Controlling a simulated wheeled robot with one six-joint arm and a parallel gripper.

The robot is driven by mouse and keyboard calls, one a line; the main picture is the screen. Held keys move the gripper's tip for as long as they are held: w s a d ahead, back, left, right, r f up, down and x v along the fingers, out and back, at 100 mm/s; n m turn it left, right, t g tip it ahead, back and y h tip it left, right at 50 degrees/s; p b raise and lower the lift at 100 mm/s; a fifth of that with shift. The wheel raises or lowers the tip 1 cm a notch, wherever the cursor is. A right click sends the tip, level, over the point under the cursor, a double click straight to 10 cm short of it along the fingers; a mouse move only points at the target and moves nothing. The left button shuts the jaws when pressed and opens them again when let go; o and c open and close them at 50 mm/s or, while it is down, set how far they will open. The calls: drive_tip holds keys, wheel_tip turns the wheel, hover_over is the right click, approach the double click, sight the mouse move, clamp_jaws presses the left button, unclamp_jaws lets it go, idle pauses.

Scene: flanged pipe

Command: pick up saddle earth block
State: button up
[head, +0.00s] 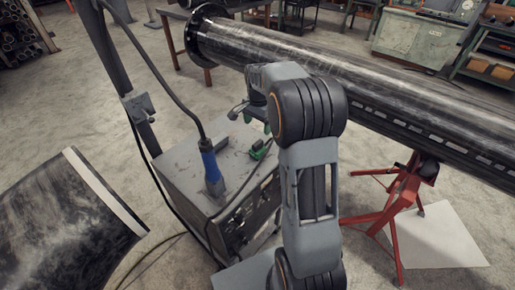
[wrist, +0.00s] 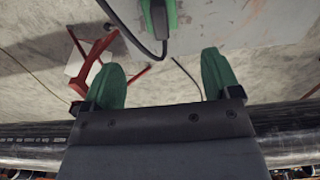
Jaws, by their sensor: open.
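The saddle earth block, as I take it, is the small green and dark piece (head: 260,149) lying on the worn grey top of the welding machine (head: 190,165). In the wrist view the green piece (wrist: 172,18) is cut by the top edge, with a dark part and a black cable at its left side. My gripper (head: 254,118) is above the machine top, a little above the piece and partly hidden by my arm. In the wrist view its green fingertips (wrist: 163,70) are spread wide, with nothing between them. The piece lies beyond the fingertips, roughly in line with the gap.
A long dark flanged pipe (head: 350,70) runs close behind my arm, on a red stand (head: 405,190). A blue-handled cable end (head: 209,163) stands upright on the machine, left of the piece. A post (head: 125,75) rises at the left. A curved pipe section (head: 70,225) lies front left.

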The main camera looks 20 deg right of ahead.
sight(258, 148)
wheel_tip(258, 148, down, 8)
drive_tip(key=shift+w+d+f+p, duration=0.1)
drive_tip(key=shift+p, duration=0.35)
drive_tip(key=shift+f+p, duration=0.95)
drive_tip(key=shift+f, duration=1.7)
drive_tip(key=shift+c, duration=0.2)
drive_tip(key=c, duration=0.9)
drive_tip(key=shift+r, duration=0.1)
drive_tip(key=shift+c, duration=0.4)
drive_tip(key=shift+r, duration=0.1)
